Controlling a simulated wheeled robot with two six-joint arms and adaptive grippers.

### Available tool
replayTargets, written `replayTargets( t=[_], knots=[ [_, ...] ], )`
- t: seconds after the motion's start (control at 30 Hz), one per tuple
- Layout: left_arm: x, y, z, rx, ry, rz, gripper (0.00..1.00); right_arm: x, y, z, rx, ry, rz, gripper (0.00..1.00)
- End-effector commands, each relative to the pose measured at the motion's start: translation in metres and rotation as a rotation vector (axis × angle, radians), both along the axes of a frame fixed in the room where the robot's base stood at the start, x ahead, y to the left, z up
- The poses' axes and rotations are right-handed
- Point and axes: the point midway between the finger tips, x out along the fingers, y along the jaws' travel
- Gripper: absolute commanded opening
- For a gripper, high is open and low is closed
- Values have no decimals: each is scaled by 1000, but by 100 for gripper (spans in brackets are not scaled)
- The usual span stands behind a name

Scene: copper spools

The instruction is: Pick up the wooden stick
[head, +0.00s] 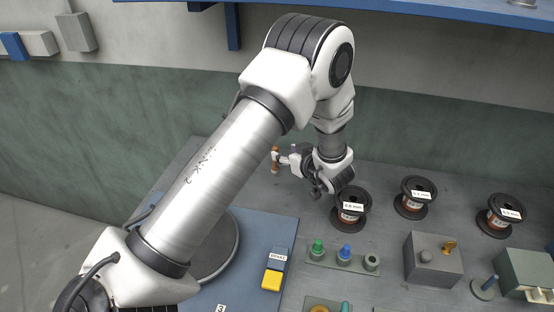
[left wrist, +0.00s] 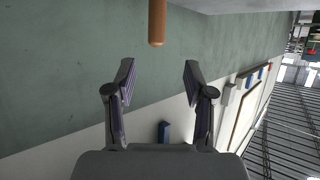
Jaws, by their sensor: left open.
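The wooden stick (left wrist: 157,22) is an orange-brown rod with a rounded end. In the left wrist view it comes in from the top edge, and its end lies just beyond the fingertips, in line with the gap between them. My left gripper (left wrist: 158,78) is open and empty, its two dark pads apart. In the head view the stick (head: 275,160) is small and stands near the back of the bench, at the fingertips of my left gripper (head: 281,158). Whether they touch there is hard to tell. My right gripper is not in view.
Several copper spools, including a near one (head: 351,207), stand to the right of the gripper. A holder with green and blue knobs (head: 342,260) and a grey box (head: 433,262) are in front. A blue mat (head: 262,233) lies at the left. A blue shelf (head: 420,12) hangs above.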

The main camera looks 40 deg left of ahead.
Motion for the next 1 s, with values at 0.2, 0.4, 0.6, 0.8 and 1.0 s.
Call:
replayTargets(
  t=[0.2,0.4,0.6,0.8,1.0],
  knots=[
    [3,12,-17,-3,1,2,53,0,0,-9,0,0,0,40],
    [12,36,-25,-2,1,3,53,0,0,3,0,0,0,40],
    [23,64,-40,-1,1,1,53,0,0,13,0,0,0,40],
    [25,68,-43,0,0,0,53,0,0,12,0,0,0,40],
    [25,67,-43,0,0,0,0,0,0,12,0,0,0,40]
  ],
)
